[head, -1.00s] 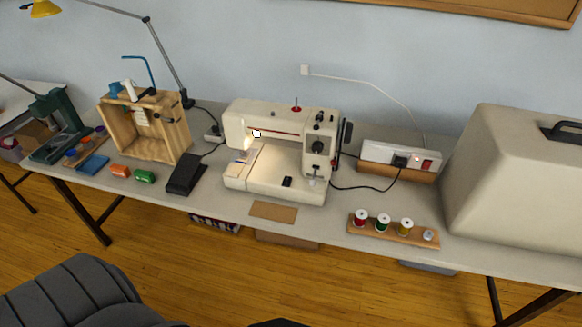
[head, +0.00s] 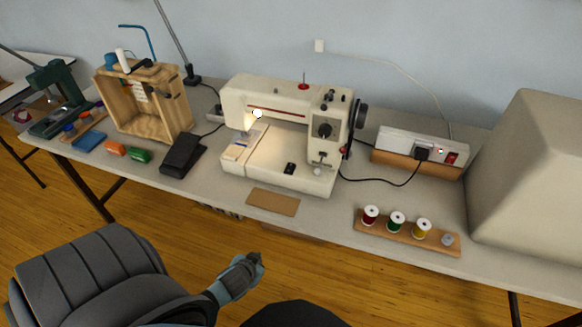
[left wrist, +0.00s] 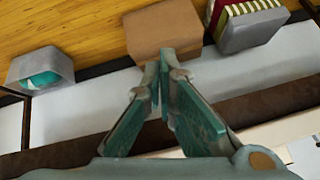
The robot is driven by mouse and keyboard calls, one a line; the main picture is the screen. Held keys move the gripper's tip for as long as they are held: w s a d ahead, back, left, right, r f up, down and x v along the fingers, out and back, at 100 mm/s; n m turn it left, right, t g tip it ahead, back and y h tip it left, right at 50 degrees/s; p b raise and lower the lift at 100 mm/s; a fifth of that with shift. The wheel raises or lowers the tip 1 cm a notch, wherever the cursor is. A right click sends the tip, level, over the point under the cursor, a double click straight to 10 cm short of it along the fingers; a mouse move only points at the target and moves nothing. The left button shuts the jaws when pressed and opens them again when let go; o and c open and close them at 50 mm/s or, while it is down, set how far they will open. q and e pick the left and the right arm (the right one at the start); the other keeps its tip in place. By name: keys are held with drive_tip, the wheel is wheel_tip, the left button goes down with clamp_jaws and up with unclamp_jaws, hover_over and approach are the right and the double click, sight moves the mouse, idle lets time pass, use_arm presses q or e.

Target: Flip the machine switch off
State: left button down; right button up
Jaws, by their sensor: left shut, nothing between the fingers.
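A cream sewing machine (head: 285,95) stands on the long table in the head view, its lamp glowing near the needle. A small black part (head: 289,168) sits on the front of its base; I cannot tell if it is a switch. A white power strip (head: 400,146) right of the machine has a red switch (head: 451,158), a small lit light and a black plug. My left gripper (head: 257,258) is low in front of the table, apart from the machine. It is shut and empty, its fingers together in the left wrist view (left wrist: 163,58). My right gripper is not visible.
A thread rack (head: 405,236) stands at the table's front right, beside a large cream cover (head: 530,170). A black pedal (head: 183,155) and wooden box (head: 145,110) stand left. The left wrist view shows a brown box (left wrist: 162,33) below.

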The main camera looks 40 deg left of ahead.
use_arm(q)
drive_tip(key=w+r+t+b, duration=0.1)
drive_tip(key=w+r, duration=0.2)
drive_tip(key=r, duration=0.1)
drive_tip(key=w+a+r+n+t+y+b, duration=0.1)
drive_tip(key=w+r+t, duration=0.1)
drive_tip(key=r, duration=0.3)
drive_tip(key=w+r+n+t+b, duration=0.1)
drive_tip(key=w+r, duration=0.2)
drive_tip(key=r, duration=0.1)
drive_tip(key=shift+w+a+r+y, duration=0.3)
drive_tip(key=shift+w+r+y, duration=0.05)
drive_tip(key=shift+r+y, duration=0.05)
drive_tip(key=w+r+t, duration=0.4)
drive_tip(key=w+r, duration=0.1)
drive_tip(key=r, duration=0.6)
drive_tip(key=shift+a+n+t, duration=0.25)
drive_tip(key=shift+n+t, duration=0.05)
drive_tip(key=shift+t, duration=0.1)
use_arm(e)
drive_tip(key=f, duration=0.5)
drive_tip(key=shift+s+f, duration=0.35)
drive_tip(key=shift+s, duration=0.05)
